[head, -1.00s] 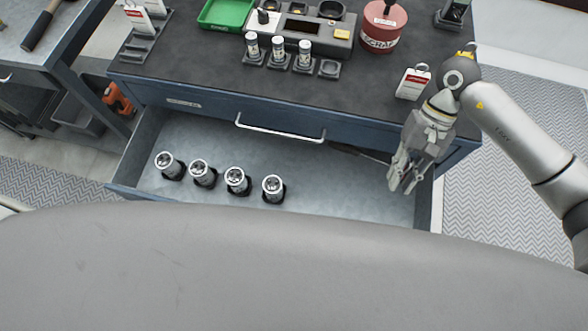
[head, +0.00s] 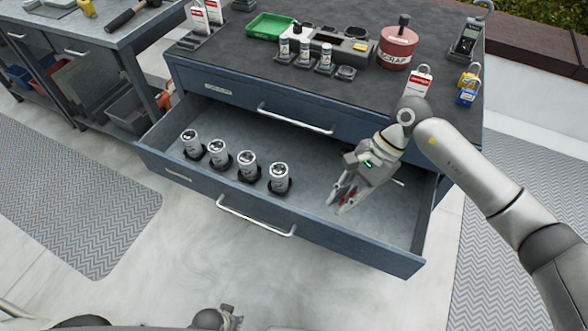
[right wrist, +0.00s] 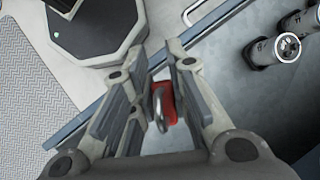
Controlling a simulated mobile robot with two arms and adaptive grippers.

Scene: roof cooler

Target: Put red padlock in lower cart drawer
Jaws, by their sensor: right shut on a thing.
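The lower cart drawer (head: 255,222) is pulled open and shows a grey floor. My right gripper (head: 345,205) points down over the right part of this drawer, near its front wall. It is shut on the red padlock (right wrist: 165,103), which shows between the fingers in the right wrist view, its metal shackle towards the camera. In the head view only small bits of red show at the fingertips. Whether the padlock touches the drawer floor cannot be told. A grey part, likely my left gripper (head: 226,314), shows at the bottom edge; its fingers are unclear.
Several silver canisters (head: 249,170) stand in the drawer's left half. The upper drawer (head: 275,108) is closed above. On the cart top are a red scrap tin (head: 397,47), a green tray (head: 270,26), a red-white tag (head: 416,81) and yellow and blue padlocks (head: 467,88).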

